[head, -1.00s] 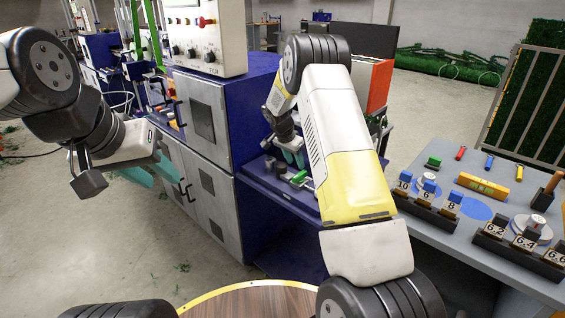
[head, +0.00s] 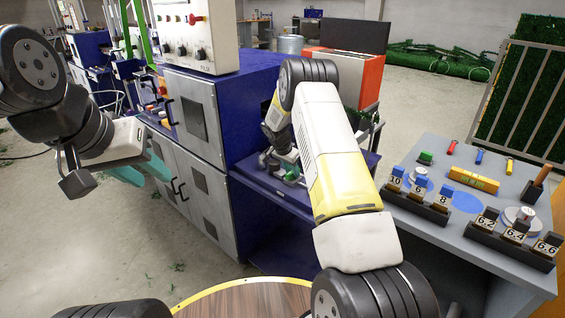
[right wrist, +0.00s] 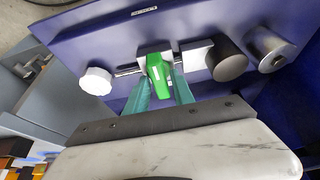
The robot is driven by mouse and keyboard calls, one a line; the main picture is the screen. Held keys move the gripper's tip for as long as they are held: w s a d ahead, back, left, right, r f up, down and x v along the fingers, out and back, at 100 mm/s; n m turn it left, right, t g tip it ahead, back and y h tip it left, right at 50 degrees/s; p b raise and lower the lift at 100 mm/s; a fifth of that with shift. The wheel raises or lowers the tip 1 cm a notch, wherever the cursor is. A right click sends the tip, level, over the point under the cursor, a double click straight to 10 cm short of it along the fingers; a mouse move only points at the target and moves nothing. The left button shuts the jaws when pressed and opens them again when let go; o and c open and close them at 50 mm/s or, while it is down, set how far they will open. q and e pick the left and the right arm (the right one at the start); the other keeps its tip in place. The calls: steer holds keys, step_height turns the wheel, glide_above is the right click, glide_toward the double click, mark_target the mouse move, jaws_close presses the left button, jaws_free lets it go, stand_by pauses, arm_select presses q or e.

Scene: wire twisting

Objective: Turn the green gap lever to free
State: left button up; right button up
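The green gap lever (right wrist: 160,78) stands on a small metal block on the blue machine shelf (head: 285,205). In the right wrist view my right gripper (right wrist: 163,78) has its two teal fingers on either side of the lever, with thin gaps that look open. In the head view my right gripper (head: 286,170) is low over the shelf and the lever is mostly hidden. My left gripper (head: 145,172) is empty and open, in the air in front of the grey cabinet doors.
In the right wrist view a white knob (right wrist: 95,81), a dark round knob (right wrist: 228,62) and a metal cylinder (right wrist: 270,48) flank the lever. A grey table (head: 430,225) with weights, gauge blocks and a yellow block (head: 473,180) stands at the right. The cabinet (head: 205,150) is close on the left.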

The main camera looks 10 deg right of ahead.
jaws_close()
steer(key=shift+n, duration=0.3)
steer(key=n+t+y, duration=0.1)
steer(key=n, duration=0.2)
steer(key=shift+s+d+n, duration=0.1)
steer(key=shift+d+n, duration=0.05)
steer(key=shift+n, duration=0.25)
steer(key=n, duration=0.1)
steer(key=n+y, duration=0.1)
steer(key=n, duration=0.1)
steer(key=shift+d+n+t+y, duration=0.15)
steer(key=shift+n+t+y, duration=0.15)
steer(key=n+y, duration=0.2)
steer(key=n, duration=0.3)
steer(key=shift+d, duration=0.15)
steer(key=shift+n+g+y, duration=0.4)
steer(key=shift+n+y, duration=0.5)
steer(key=shift+n, duration=1.5)
steer(key=shift+o, duration=2)
jaws_free()
